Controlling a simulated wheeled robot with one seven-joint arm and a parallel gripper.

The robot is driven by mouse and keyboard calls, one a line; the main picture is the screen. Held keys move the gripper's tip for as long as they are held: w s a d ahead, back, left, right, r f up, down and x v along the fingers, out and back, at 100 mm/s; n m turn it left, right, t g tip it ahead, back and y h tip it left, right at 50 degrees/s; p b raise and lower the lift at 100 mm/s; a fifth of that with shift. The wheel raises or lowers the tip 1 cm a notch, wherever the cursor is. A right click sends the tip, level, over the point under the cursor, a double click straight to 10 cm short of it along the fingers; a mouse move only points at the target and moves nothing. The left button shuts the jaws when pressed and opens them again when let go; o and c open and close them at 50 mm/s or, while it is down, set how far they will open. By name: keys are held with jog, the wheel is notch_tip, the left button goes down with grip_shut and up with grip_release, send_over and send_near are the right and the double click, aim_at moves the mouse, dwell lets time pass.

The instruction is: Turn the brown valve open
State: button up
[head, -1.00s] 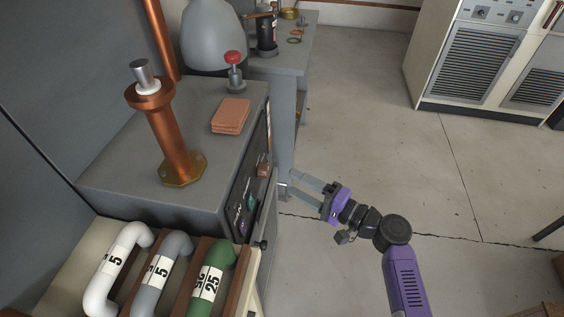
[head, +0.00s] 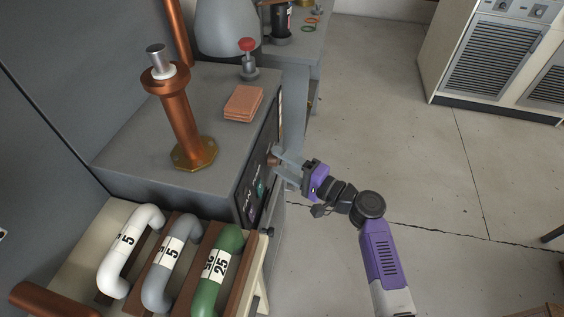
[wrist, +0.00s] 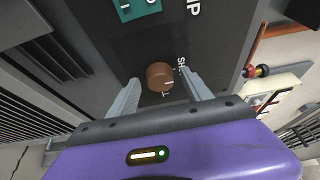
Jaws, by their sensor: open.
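The brown valve is a small round knob (wrist: 160,77) on the dark front panel of the grey cabinet. A pale mark and partly hidden lettering show at its edge in the wrist view. In the head view the knob (head: 273,160) shows small at the panel, by my fingertips. My gripper (wrist: 158,90) is open, with one finger on each side of the knob. I see gaps between the fingers and the knob, so it is not gripped. In the head view my gripper (head: 280,163) reaches in from the right.
A teal label (wrist: 135,8) is on the panel. The cabinet top (head: 140,135) carries a copper post (head: 185,125), a red-topped knob (head: 247,46) and brown slabs (head: 243,103). White, grey and green pipes (head: 218,268) stand in front. Open floor (head: 410,150) lies right.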

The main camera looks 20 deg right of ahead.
grip_shut()
jog(key=shift+r+m+p, duration=0.2)
jog(key=shift+m+p, duration=0.1)
jog(key=shift+p, duration=0.35)
jog(key=shift+r+m+p, duration=0.2)
jog(key=shift+m+p, duration=0.3)
jog(key=shift+p, duration=0.5)
jog(key=m+g+p, duration=0.1)
jog(key=p, duration=0.1)
jog(key=shift+r+h+p, duration=0.1)
jog(key=shift+h+p, duration=0.2)
jog(key=m+g+p, duration=0.2)
jog(key=m+p, duration=0.1)
jog(key=p, duration=0.1)
jog(key=m+g+y+p, duration=0.1)
jog(key=m+g+p, duration=0.1)
jog(key=m+p, duration=0.1)
jog(key=m+g+p, duration=0.2)
jog(key=m+p, duration=0.2)
jog(key=m, duration=0.1)
jog(key=shift+w+d+y+p, duration=0.25)
jog(key=shift+w+y+p, duration=0.05)
jog(key=shift+y, duration=0.1)
